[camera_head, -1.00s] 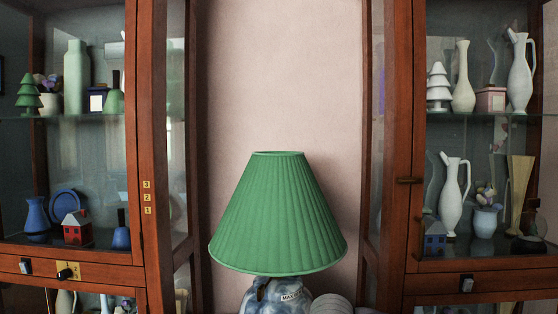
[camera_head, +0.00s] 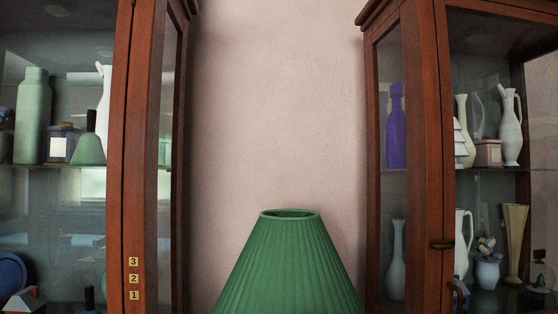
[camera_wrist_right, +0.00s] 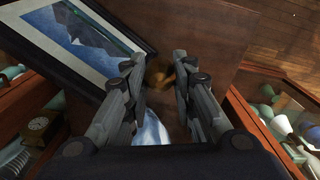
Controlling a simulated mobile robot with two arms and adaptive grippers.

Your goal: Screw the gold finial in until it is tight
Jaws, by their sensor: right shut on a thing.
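In the right wrist view my right gripper (camera_wrist_right: 161,68) points away over a brown wooden surface. Its two fingers stand on either side of a small gold-brown piece (camera_wrist_right: 159,78), which looks like the gold finial; it is small and dark, and its seat is hidden. The gripper is shut on it. A blue and white thing (camera_wrist_right: 151,130) shows below, between the fingers. In the head view neither gripper shows and I see no finial. My left gripper is in no view.
A green pleated lampshade (camera_head: 288,265) stands between a left glass cabinet (camera_head: 120,150) and a right one (camera_head: 428,150), both filled with vases and ornaments. In the wrist view a framed mountain picture (camera_wrist_right: 85,35) lies at upper left and a clock (camera_wrist_right: 38,124) at lower left.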

